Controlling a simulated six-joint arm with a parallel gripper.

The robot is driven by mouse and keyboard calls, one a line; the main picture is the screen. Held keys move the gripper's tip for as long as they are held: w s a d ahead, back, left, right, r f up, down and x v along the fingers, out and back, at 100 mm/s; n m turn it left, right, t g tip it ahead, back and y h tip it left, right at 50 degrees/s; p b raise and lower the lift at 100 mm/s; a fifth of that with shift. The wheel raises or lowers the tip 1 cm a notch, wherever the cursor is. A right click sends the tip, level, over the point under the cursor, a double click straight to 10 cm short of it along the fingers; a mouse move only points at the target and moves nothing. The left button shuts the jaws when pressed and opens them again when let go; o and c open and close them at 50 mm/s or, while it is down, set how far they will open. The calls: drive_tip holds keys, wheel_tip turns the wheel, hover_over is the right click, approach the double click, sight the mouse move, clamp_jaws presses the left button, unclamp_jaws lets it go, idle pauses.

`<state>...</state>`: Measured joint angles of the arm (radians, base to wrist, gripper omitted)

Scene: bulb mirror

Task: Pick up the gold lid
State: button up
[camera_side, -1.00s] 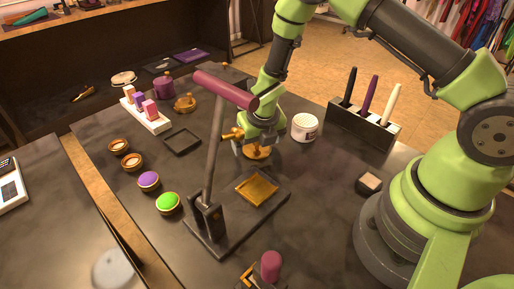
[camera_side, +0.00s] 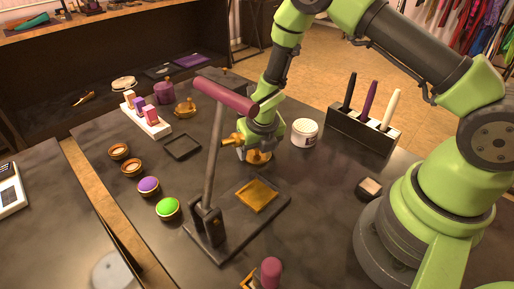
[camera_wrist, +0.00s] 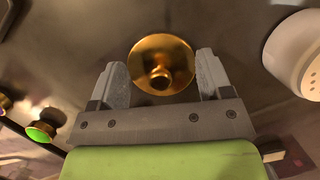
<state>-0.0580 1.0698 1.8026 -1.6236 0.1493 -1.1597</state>
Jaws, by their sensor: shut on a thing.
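The gold lid (camera_side: 259,158) is a round, shiny disc with a knob, low at the tabletop in the side view. In the wrist view the lid (camera_wrist: 160,50) lies between my two grey fingers, with its knob near the middle. My gripper (camera_wrist: 162,72) is shut on the lid; in the side view my gripper (camera_side: 257,148) points down over it. I cannot tell whether the lid touches the table. The fingertips are partly hidden in the side view.
A white jar (camera_side: 304,132) stands close to the right of my gripper. A pen holder (camera_side: 345,125) is at the right. A gold knobbed piece (camera_side: 185,108) stands back left.

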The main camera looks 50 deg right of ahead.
sight(307, 123)
drive_tip(key=shift+r, duration=0.15)
wheel_tip(307, 123, up, 8)
drive_tip(key=shift+r, duration=0.25)
drive_tip(key=shift+d+r, duration=0.1)
drive_tip(key=shift+r, duration=0.25)
drive_tip(key=s+d+m, duration=0.1)
drive_tip(key=d+m, duration=0.2)
drive_tip(key=d, duration=0.1)
drive_tip(key=s+d+r+m+g+h, duration=0.1)
drive_tip(key=s+d+m, duration=0.1)
drive_tip(key=d+m, duration=0.2)
drive_tip(key=s+d+r+m+g+h, duration=0.1)
drive_tip(key=d+m, duration=0.2)
drive_tip(key=shift+s+d+r+m, duration=0.1)
drive_tip(key=shift+s+d+m, duration=0.05)
drive_tip(key=shift+d+m, duration=0.25)
drive_tip(key=shift+s+d+m+g, duration=0.2)
drive_tip(key=shift+d+m+g, duration=0.1)
drive_tip(key=shift+m, duration=0.1)
drive_tip(key=shift+s+d, duration=0.1)
drive_tip(key=shift+d, duration=0.05)
drive_tip(key=shift+f, duration=3.15)
drive_tip(key=shift+f, duration=0.15)
